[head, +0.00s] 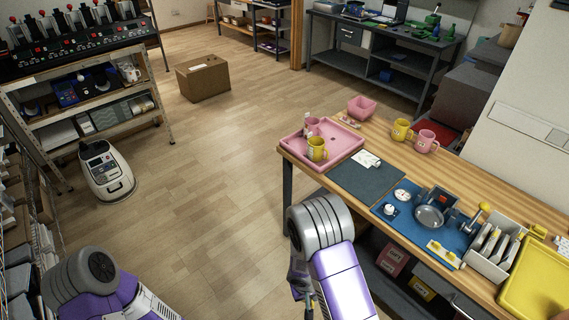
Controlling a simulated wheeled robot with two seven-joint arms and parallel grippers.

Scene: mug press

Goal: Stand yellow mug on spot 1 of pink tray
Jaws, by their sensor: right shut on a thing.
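The pink tray (345,157) lies at the left end of the wooden table. A yellow mug (317,149) and a pink mug (312,124) stand in it. Another yellow mug (401,131) stands on the table right of the tray, beside another pink mug (426,141). Spot numbers are too small to read. My right gripper (303,289) is low at the bottom centre, in front of the table and well apart from the mugs. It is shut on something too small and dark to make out. My left arm shows at the bottom left; its gripper is out of view.
A dark mat (366,183) and a blue mat (421,236) with a press and small tools lie to the right. A grey rack (494,250) and yellow tray (538,285) stand further right.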

